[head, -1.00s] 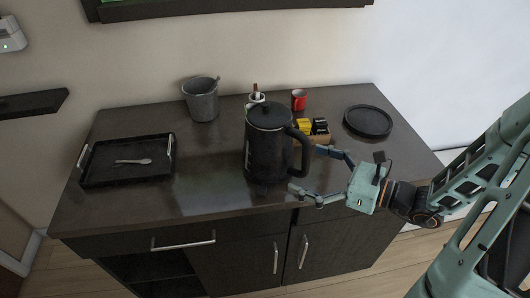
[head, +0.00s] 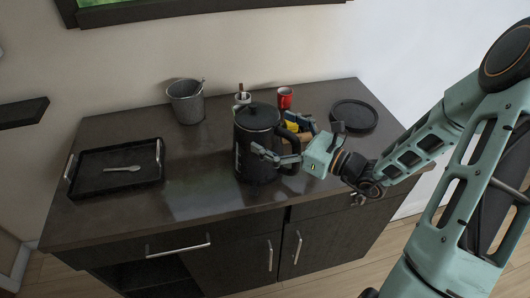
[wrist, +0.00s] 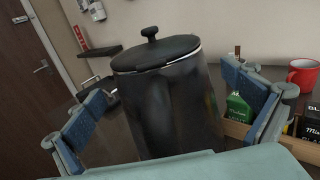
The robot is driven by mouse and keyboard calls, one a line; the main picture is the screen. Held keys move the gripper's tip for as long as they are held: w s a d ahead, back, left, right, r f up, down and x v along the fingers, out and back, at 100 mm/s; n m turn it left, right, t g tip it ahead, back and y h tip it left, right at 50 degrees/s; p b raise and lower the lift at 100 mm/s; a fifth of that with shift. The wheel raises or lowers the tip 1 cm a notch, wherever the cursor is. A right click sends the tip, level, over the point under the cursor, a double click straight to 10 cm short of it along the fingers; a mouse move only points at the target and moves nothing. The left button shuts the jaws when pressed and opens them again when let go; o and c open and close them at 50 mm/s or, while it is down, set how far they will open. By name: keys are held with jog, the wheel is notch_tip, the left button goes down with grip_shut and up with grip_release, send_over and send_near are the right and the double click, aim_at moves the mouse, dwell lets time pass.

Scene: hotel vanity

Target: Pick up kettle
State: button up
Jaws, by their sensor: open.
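A black kettle (head: 254,150) with a domed lid and a knob stands upright on the dark vanity top, near its front middle. Its handle faces my arm, to the right in the head view. My gripper (head: 284,142) is open at the kettle's right side, around the height of its handle. In the wrist view the kettle (wrist: 168,100) fills the middle, with its handle toward the camera between my two spread fingers. The fingers (wrist: 172,112) appear apart from the kettle body. My gripper partly hides the handle in the head view.
A tray with a spoon (head: 75,192) lies at the left of the vanity (head: 205,195). A round black tray (head: 354,115) lies right.

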jog(key=shift+x, duration=1.1)
jog(key=c, duration=1.8)
jog(key=shift+r, duration=0.1)
jog(key=shift+c, duration=0.7)
jog(key=shift+r, duration=0.2)
